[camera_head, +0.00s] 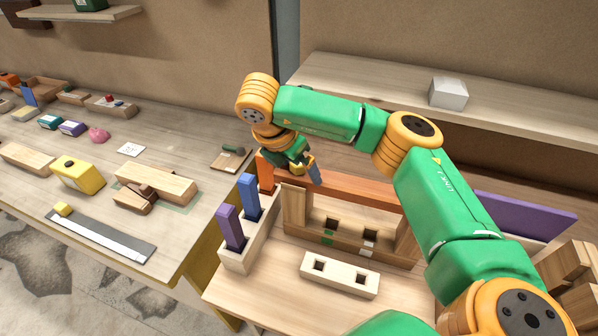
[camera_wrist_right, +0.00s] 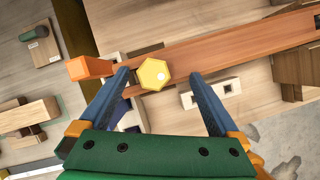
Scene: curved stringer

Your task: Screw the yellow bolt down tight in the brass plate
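The yellow bolt (camera_wrist_right: 154,74) shows its six-sided head from above in the right wrist view, near the left end of a reddish-brown beam. My right gripper (camera_wrist_right: 160,74) is open, its two blue fingers on either side of the head. The left finger is nearer to it, and a gap shows on the right. In the head view my right gripper (camera_head: 305,172) points down at the beam (camera_head: 350,189), and the bolt is hidden there. I cannot make out the brass plate in either view. My left gripper is not in view.
A pale holder (camera_head: 262,238) with upright purple, blue and orange pieces stands left of the beam. A pale block (camera_head: 340,276) with two square holes lies in front. The left table (camera_head: 140,245) carries several blocks. A white box (camera_head: 448,93) sits on the shelf behind.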

